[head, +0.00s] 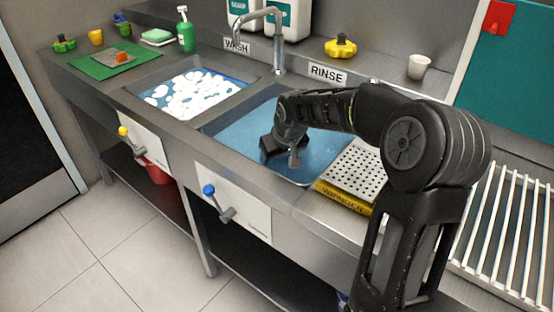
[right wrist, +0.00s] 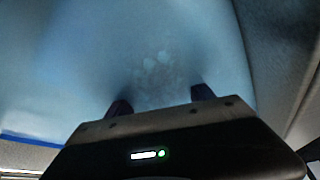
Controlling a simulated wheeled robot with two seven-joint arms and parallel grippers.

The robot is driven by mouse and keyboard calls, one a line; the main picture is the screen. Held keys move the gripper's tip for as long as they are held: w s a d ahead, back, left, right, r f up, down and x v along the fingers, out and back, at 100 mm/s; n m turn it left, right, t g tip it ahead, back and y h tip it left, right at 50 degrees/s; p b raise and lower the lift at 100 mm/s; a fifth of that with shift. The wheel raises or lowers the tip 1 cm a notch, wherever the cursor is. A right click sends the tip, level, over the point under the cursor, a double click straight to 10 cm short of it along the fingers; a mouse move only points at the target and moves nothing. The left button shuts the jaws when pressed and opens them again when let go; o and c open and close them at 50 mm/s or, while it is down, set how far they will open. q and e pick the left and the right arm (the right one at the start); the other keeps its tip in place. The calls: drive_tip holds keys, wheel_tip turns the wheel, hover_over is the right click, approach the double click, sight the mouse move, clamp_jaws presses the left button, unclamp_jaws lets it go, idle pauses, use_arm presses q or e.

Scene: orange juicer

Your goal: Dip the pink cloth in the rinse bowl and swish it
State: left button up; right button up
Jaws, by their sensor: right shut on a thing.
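The rinse bowl (head: 238,132) is a steel basin of blue water in front of the RINSE label. My right gripper (head: 284,155) reaches down into it, at the water near the basin's right side. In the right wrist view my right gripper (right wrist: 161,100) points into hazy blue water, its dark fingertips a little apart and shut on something. The pink cloth is not clearly visible in either view; only a faint pale patch shows beyond the fingertips. My left gripper is not in view.
The WASH basin (head: 190,95) with white suds lies left of the rinse bowl. A tap (head: 277,50) stands behind, between the basins. The perforated wringer tray (head: 357,168) is right of the bowl, and a white slatted rack (head: 510,240) is farther right.

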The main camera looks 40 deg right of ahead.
drive_tip(key=shift+f+b, duration=0.4)
drive_tip(key=shift+f, duration=0.5)
drive_tip(key=shift+s, duration=0.1)
drive_tip(key=shift+s+d, duration=0.2)
drive_tip(key=shift+s, duration=0.3)
drive_tip(key=shift+s+d, duration=0.15)
drive_tip(key=shift+s, duration=0.35)
drive_tip(key=shift+w+a, duration=0.2)
drive_tip(key=shift+w, duration=0.55)
drive_tip(key=shift+w+a, duration=0.25)
drive_tip(key=shift+w, duration=0.45)
drive_tip(key=shift+w+a, duration=0.2)
drive_tip(key=shift+w, duration=0.55)
